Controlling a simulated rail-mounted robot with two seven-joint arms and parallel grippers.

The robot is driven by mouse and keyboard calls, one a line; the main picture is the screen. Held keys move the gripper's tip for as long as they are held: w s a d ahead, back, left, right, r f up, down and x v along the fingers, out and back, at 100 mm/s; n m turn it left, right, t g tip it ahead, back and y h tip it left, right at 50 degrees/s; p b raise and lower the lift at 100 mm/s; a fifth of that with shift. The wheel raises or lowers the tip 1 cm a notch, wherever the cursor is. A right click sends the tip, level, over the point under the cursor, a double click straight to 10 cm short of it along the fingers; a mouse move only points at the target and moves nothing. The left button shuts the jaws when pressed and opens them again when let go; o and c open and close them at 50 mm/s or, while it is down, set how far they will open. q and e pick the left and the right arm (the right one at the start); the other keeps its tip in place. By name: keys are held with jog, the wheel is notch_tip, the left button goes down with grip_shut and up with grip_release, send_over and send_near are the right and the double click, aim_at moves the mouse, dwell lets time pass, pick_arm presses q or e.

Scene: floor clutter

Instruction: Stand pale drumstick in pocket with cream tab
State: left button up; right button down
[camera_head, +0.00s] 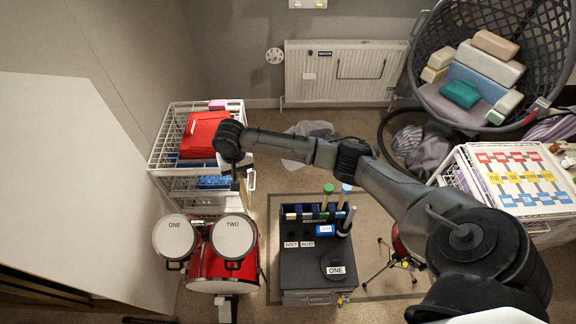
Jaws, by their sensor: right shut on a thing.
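My right arm reaches across from the right, and its gripper (237,168) is over the white wire basket unit at the left. It is shut on the pale drumstick (244,193), which hangs roughly upright above the drums, apart from the pocket rack. The dark pocket rack (310,210) runs along the back of a black case. A small pale tab (291,216) shows at its left end; I cannot tell surely that it is the cream one. A green-topped stick (328,190) and a blue-topped stick (346,189) stand toward the rack's right. My left gripper is not in view.
The black case (300,265) carries a blue display and a round pad marked ONE. Red drums with pads ONE (175,237) and TWO (234,237) stand left of it. The wire basket unit (160,160) holds a red item.

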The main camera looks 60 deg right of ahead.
jog(key=s+d+f+m+p, duration=0.1)
jog(key=s+d+f+m, duration=0.1)
jog(key=s+d+f, duration=0.5)
jog(key=s+d+f+m+p, duration=0.2)
jog(key=s+d+f, duration=0.15)
jog(key=d, duration=0.55)
pick_arm(q)
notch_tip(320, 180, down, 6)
jog(key=b, duration=1)
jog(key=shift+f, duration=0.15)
pick_arm(e)
notch_tip(320, 180, down, 13)
jog(key=shift+w+a, duration=0.15)
jog(key=shift+w, duration=0.25)
jog(key=c, duration=0.9)
grip_release()
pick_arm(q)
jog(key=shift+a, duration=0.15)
